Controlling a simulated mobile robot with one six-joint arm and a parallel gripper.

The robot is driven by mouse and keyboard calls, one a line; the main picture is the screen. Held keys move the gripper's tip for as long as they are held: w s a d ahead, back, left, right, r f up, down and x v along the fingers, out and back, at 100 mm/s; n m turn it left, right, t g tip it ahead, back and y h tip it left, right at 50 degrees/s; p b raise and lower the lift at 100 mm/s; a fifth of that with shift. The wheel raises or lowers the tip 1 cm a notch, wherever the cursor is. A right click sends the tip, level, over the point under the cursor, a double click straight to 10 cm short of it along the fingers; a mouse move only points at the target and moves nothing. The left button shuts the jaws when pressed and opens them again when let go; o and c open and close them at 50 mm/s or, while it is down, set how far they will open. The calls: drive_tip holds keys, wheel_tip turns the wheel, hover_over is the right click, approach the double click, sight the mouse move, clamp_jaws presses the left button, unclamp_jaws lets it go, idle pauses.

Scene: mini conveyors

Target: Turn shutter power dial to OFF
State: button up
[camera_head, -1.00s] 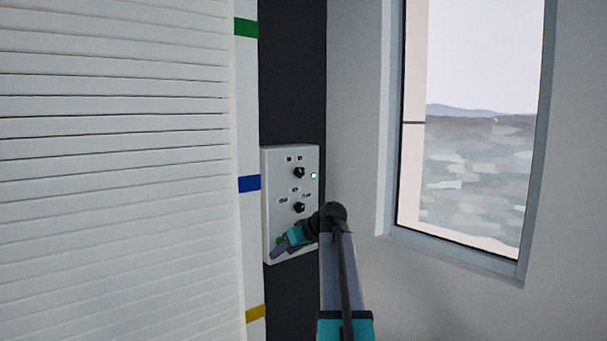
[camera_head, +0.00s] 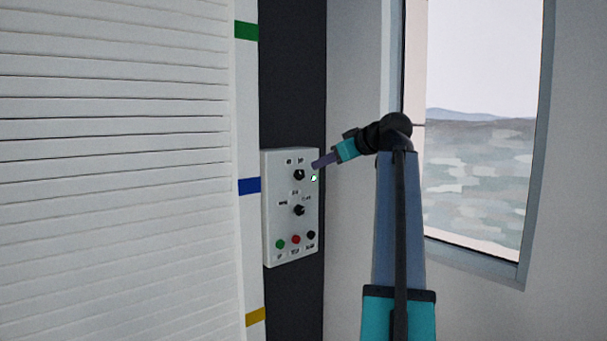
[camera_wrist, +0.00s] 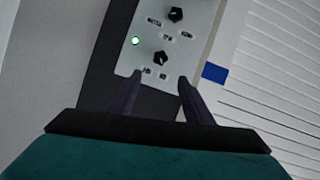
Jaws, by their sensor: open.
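A pale control panel (camera_head: 270,211) is mounted on the dark wall strip. Its upper black dial (camera_head: 299,175) has two small labels above it, too small to read surely; this looks like the power dial. It also shows in the wrist view (camera_wrist: 161,58), just beyond and between my fingertips. A lower black dial (camera_head: 299,210) shows farther off in the wrist view (camera_wrist: 176,14). A small lit indicator (camera_head: 314,178) sits right of the upper dial. My gripper (camera_head: 317,164) is open and empty at the panel's upper right; I see no contact with the dial.
Green (camera_head: 280,244), red (camera_head: 296,239) and black (camera_head: 311,235) buttons line the panel's bottom. A slatted white shutter (camera_head: 115,170) stands to the left, with a white post bearing coloured bands between. A window (camera_head: 480,150) is on the right wall.

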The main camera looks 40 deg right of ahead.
sight(301, 173)
drive_tip(key=shift+w, duration=0.1)
drive_tip(key=p+x, duration=0.3)
drive_tip(key=x, duration=1)
drive_tip(key=shift+w+d+f, duration=0.1)
drive_tip(key=shift+w+f, duration=0.05)
drive_tip(key=shift+w, duration=0.2)
drive_tip(key=c, duration=1)
